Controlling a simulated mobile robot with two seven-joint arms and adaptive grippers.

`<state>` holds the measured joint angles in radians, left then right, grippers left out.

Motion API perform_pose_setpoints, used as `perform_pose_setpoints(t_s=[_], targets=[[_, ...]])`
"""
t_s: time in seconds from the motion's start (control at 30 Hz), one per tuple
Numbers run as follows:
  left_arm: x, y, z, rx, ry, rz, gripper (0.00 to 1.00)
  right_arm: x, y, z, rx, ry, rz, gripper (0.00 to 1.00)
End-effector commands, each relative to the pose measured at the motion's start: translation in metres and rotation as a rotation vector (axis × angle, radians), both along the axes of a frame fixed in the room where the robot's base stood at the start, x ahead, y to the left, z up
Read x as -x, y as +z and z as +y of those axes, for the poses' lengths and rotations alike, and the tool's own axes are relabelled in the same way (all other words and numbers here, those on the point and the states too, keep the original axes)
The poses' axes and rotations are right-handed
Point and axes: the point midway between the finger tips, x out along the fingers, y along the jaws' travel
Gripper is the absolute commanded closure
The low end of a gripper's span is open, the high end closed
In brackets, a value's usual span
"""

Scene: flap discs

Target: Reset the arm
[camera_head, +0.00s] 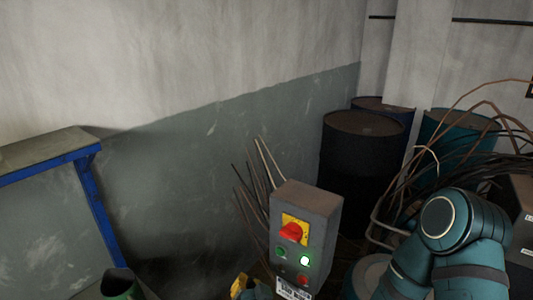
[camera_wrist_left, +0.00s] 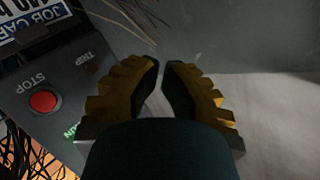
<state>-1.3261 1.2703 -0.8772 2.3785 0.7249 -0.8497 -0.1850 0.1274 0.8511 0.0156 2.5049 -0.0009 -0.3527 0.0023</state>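My left gripper (camera_head: 240,283) shows at the bottom edge of the head view, partly cut off, just left of the grey control box (camera_head: 318,212). The box has a red rotary switch on a yellow plate, a lit green button and a red button. In the left wrist view, the yellow-brown fingers of my left gripper (camera_wrist_left: 161,66) have their dark tips almost together, with nothing seen between them. My right gripper is not in view.
A blue-framed table (camera_head: 45,150) stands at the left. Dark drums (camera_head: 360,150) and tangled cables (camera_head: 430,165) fill the back right. A green container (camera_head: 120,284) shows at the bottom left. A grey and white wall (camera_head: 190,130) runs behind.

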Motion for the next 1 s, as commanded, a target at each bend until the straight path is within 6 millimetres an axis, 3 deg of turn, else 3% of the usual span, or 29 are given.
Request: perform_pose_setpoints(t_s=[0.03, 0.2, 0.4, 0.5, 0.7, 1.0], targets=[[0.003, -0.021, 0.014, 0.021, 0.032, 0.07, 1.0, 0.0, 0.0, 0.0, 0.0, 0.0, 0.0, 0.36], [0.031, -0.092, 0.048, 0.124, 0.117, 0.338, 1.0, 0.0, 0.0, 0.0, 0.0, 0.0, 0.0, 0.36], [0.075, -0.152, 0.067, 0.286, 0.197, 0.613, 1.0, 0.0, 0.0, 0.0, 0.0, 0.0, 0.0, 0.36], [0.097, -0.171, 0.069, 0.378, 0.227, 0.73, 1.0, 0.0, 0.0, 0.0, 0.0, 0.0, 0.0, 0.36], [0.132, -0.189, 0.065, 0.576, 0.263, 0.921, 1.0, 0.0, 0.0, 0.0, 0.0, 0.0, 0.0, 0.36], [0.157, -0.181, 0.058, 0.847, 0.266, 1.081, 1.0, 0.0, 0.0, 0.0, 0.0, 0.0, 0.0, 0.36]])
